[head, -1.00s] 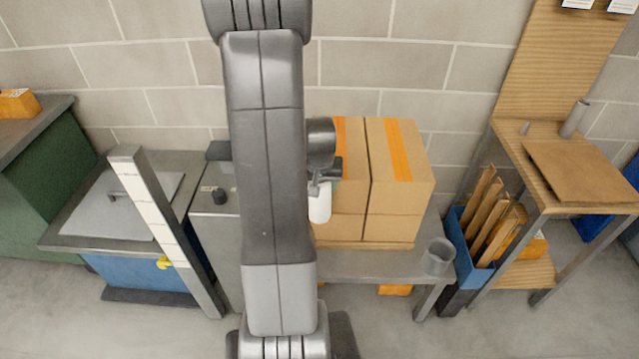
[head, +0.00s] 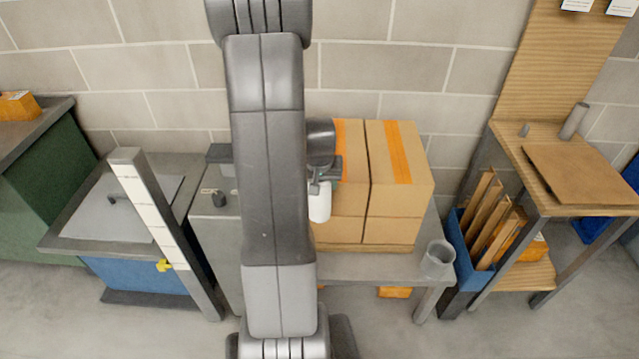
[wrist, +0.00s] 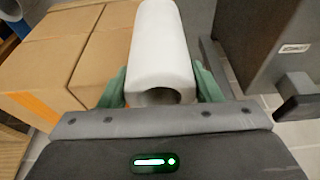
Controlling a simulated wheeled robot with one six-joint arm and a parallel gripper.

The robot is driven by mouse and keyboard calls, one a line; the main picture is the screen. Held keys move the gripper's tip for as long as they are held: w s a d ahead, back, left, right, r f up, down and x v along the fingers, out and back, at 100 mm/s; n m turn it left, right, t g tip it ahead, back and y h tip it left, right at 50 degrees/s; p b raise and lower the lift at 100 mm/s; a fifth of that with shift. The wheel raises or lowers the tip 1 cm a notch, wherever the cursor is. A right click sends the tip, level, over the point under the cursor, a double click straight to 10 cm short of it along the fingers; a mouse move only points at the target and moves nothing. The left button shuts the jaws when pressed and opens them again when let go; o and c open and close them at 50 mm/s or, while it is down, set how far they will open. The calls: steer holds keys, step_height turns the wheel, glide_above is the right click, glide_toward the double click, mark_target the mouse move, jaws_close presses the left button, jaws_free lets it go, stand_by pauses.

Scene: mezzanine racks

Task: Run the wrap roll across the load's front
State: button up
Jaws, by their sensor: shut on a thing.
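The load is a block of brown cardboard boxes (head: 395,190) with orange tape, standing on a low grey bench. The white wrap roll (head: 320,203) is at the load's front left part, partly hidden by my arm. In the wrist view the roll (wrist: 160,45) lies between the green fingers of my gripper (wrist: 160,88), which is shut on it. The boxes (wrist: 85,50) are to the left of the roll in that view. I cannot tell whether the roll touches the load. My gripper's far side is hidden by my arm in the head view.
A grey cup (head: 438,259) stands on the bench's right end. A blue bin (head: 478,245) with cardboard pieces and a wooden stand (head: 560,150) are further right. A grey cabinet (head: 215,235) is left of the load, and a striped post (head: 150,215) stands left of that.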

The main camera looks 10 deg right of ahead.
steer(key=shift+w+d, duration=0.1)
steer(key=shift+w, duration=0.4)
steer(key=shift+d, duration=0.1)
